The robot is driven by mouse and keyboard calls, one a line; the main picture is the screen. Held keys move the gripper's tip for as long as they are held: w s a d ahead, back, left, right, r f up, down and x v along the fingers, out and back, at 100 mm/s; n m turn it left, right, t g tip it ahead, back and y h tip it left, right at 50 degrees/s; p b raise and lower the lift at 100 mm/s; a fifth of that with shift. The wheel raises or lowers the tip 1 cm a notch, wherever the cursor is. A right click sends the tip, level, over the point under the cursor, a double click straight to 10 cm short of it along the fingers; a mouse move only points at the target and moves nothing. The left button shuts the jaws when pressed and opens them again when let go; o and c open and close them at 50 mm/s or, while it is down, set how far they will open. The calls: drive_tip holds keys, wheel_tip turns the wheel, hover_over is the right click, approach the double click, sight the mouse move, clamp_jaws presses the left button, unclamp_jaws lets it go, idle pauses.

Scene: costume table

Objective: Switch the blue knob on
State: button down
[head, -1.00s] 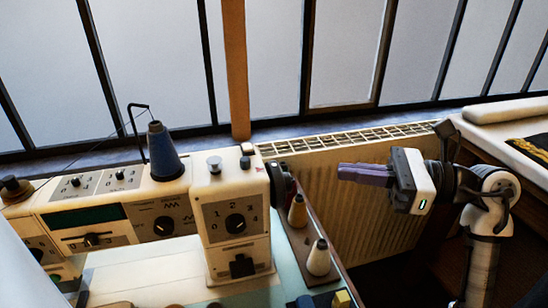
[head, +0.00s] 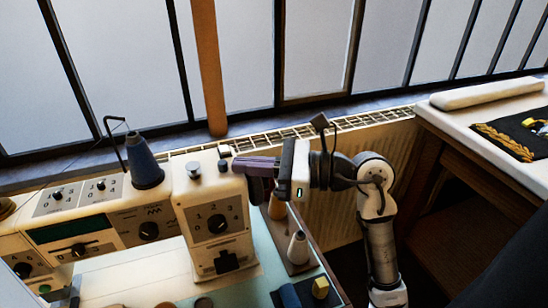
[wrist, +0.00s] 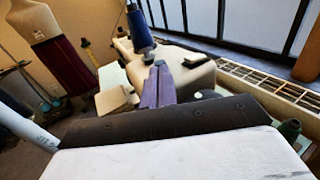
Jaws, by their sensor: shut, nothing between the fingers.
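The cream sewing machine (head: 187,190) carries several dark knobs. One is a numbered dial (head: 217,224) on the head's front, and others sit on the panel to the left (head: 148,231). No knob shows as clearly blue. My gripper (head: 236,164) has its purple fingers shut and empty, pointing left, by the right end of the machine's head and partly hiding it. In the wrist view the shut fingers (wrist: 158,68) point at the machine's cream top (wrist: 185,72). I cannot tell whether they touch it.
A blue thread cone (head: 144,163) stands upright on the machine beside a bent dark wire guide (head: 113,142). A cream thread cone (head: 298,248) and a yellow block (head: 320,287) lie to the right. A radiator (head: 325,210) and windows are behind; a side table (head: 452,117) is at right.

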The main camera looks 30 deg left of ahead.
drive_tip(key=shift+s+a, duration=0.15)
drive_tip(key=shift+a, duration=0.15)
drive_tip(key=shift+f, duration=0.1)
drive_tip(key=shift+s+a+f+b, duration=0.15)
drive_tip(key=shift+s+a+b, duration=0.15)
drive_tip(key=shift+b, duration=0.5)
drive_tip(key=shift+s+a+b, duration=0.25)
drive_tip(key=shift+s+b, duration=0.1)
drive_tip(key=shift+b, duration=0.1)
drive_tip(key=shift+r, duration=0.2)
drive_tip(key=b+v, duration=0.3)
drive_tip(key=v, duration=1.1)
drive_tip(key=shift+f, duration=0.1)
